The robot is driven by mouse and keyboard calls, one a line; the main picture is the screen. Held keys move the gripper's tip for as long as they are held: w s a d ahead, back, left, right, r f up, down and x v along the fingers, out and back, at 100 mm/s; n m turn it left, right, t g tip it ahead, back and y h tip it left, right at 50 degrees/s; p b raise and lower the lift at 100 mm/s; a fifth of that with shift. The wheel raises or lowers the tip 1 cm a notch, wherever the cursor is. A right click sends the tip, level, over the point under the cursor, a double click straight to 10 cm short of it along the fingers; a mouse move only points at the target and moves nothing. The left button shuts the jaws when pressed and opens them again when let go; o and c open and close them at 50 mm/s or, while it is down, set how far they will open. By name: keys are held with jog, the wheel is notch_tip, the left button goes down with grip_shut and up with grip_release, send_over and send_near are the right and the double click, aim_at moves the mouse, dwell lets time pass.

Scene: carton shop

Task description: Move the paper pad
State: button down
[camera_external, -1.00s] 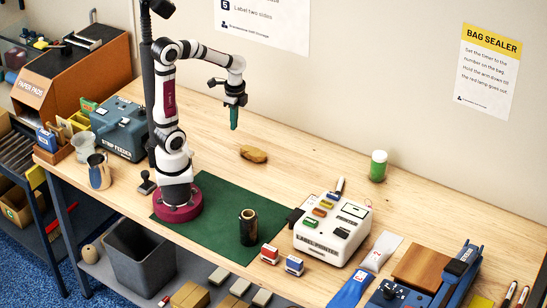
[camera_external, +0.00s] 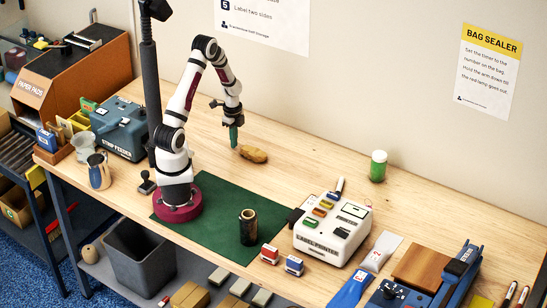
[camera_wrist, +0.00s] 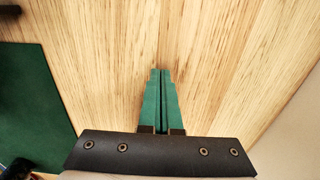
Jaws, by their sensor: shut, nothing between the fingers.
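The paper pad appears to be the tan, crumpled, elongated piece (camera_external: 254,155) lying on the wooden bench behind the green mat. My gripper (camera_external: 234,146) points down just to the left of it, its green fingertips low near the bench top. They look close to the pad's left end; I cannot tell if they touch it. In the wrist view my gripper (camera_wrist: 161,72) has its two green fingers together with nothing between them. The pad does not show in the wrist view, only bare wood around the fingertips.
A green mat (camera_external: 225,205) holds a dark cylinder (camera_external: 248,228). A label printer (camera_external: 333,228) stands to the right, a green bottle (camera_external: 378,166) at the back. The strip feeder (camera_external: 120,130) and a paper pads box (camera_external: 65,75) are at left. Bench right of the pad is clear.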

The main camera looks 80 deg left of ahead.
jog(key=shift+w+d, duration=0.55)
jog(key=w+d, duration=1.4)
jog(key=shift+w+d, duration=0.2)
